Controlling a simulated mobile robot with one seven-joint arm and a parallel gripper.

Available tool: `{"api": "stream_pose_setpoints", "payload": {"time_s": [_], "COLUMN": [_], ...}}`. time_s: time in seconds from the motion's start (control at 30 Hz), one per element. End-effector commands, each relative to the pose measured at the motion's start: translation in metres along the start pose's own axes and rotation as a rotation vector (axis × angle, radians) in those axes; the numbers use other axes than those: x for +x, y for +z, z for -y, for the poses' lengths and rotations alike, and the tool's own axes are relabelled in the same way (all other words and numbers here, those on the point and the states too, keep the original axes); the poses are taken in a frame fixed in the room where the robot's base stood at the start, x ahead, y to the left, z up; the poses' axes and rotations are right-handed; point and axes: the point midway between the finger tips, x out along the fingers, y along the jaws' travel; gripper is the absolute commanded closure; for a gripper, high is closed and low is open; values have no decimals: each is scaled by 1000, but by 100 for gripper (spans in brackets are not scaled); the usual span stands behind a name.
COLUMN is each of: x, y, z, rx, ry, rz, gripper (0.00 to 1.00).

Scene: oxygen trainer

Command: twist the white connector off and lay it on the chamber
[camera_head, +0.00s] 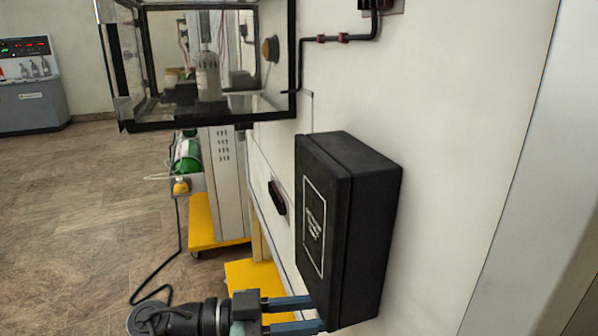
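The chamber (210,122) is a clear box with black edges at the top of the view. I cannot make out a white connector anywhere. My gripper (318,312) is at the bottom, with two blue fingers pointing right and a gap between them. It is open, and I see nothing held. Its fingertips reach the lower end of a black case (362,240); I cannot tell whether they touch it.
The black case stands out from a pale surface (460,130). A dark pipe (302,60) runs beside the chamber. A green cylinder (187,152), yellow blocks (203,220) and a black cable (163,268) are lower left. A grey console (32,105) stands far left; tiled floor (80,220) is clear.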

Motion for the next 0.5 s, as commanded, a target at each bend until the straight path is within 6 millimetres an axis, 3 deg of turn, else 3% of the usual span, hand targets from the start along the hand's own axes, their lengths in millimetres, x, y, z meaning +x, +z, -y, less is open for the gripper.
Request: {"api": "stream_pose_setpoints", "payload": {"time_s": [0.5], "x": [-1], "y": [6], "z": [1], "rx": [1], "ry": [82], "rz": [0], "gripper": [100]}}
